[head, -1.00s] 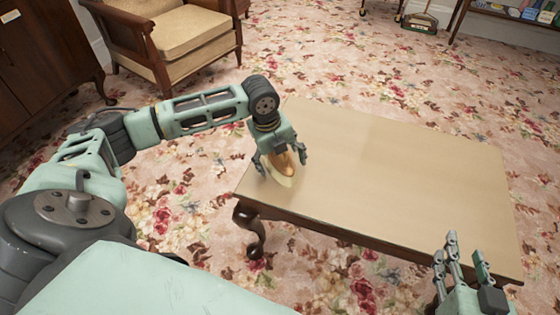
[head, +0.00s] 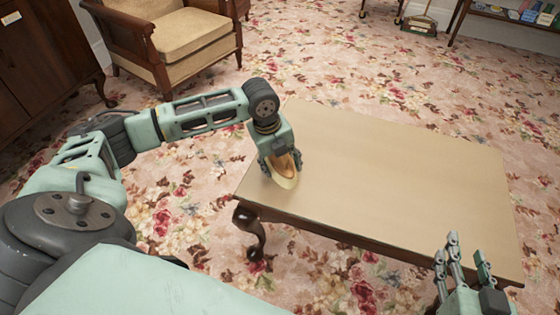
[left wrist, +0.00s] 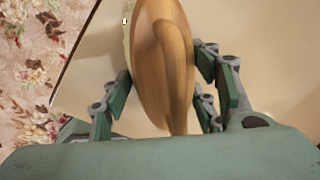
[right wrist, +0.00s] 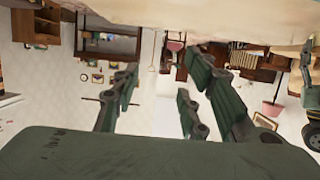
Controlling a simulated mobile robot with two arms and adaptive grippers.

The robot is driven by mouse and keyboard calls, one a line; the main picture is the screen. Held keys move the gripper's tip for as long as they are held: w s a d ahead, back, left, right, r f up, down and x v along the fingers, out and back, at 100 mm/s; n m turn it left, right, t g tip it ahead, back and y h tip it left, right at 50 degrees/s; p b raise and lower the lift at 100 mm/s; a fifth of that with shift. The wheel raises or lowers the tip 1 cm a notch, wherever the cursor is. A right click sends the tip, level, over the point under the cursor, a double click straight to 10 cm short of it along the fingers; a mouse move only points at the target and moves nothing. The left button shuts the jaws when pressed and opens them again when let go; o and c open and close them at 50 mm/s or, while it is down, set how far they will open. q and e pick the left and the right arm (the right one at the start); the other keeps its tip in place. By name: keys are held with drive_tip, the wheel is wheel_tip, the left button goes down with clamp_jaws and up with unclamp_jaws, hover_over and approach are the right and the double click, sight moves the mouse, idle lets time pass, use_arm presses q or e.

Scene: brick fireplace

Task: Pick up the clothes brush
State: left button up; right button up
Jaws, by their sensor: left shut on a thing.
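The clothes brush (head: 284,178) has a smooth wooden back and pale bristles at its edge. It is at the left end of the wooden table (head: 400,180). My left gripper (head: 280,165) is over it with its fingers closed on its sides. In the left wrist view the brush's wooden back (left wrist: 163,60) stands between the fingers (left wrist: 160,95). I cannot tell whether the brush touches the tabletop. My right gripper (head: 462,262) is open and empty by the table's front right edge; its spread fingers also show in the right wrist view (right wrist: 160,95).
The rest of the tabletop is bare. A wooden armchair (head: 190,35) with a tan cushion stands at the back left, beside a dark cabinet (head: 45,60). A shelf with small boxes (head: 510,14) is at the back right. Floral carpet surrounds the table.

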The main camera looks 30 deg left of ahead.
use_arm(q)
drive_tip(key=shift+r, duration=0.1)
drive_tip(key=shift+r, duration=0.15)
drive_tip(key=shift+c, duration=0.8)
wheel_tip(320, 180, up, 4)
drive_tip(key=shift+w+f+p, duration=0.1)
drive_tip(key=shift+f+p, duration=0.1)
drive_tip(key=shift+p, duration=0.75)
drive_tip(key=shift+c, duration=0.8)
drive_tip(key=shift+w+d+r+p, duration=0.2)
drive_tip(key=shift+d+r+p, duration=0.1)
drive_tip(key=shift+d+r, duration=0.4)
drive_tip(key=w+d+r+p, duration=0.2)
drive_tip(key=d+r, duration=0.3)
drive_tip(key=d, duration=0.4)
drive_tip(key=shift+w+d+r+p, duration=0.25)
drive_tip(key=shift+w+d+p, duration=0.1)
drive_tip(key=shift+w, duration=0.3)
use_arm(e)
drive_tip(key=s+d+f+g+h, duration=0.1)
drive_tip(key=s+d+f+g, duration=0.2)
drive_tip(key=s+f+g, duration=0.2)
drive_tip(key=s+d+f+g+h, duration=0.1)
drive_tip(key=s+d+f+g, duration=0.2)
drive_tip(key=s, duration=0.8)
drive_tip(key=shift+s+f+m+g+h, duration=0.3)
drive_tip(key=shift+s+f+g+h, duration=0.1)
drive_tip(key=shift+f+g, duration=0.95)
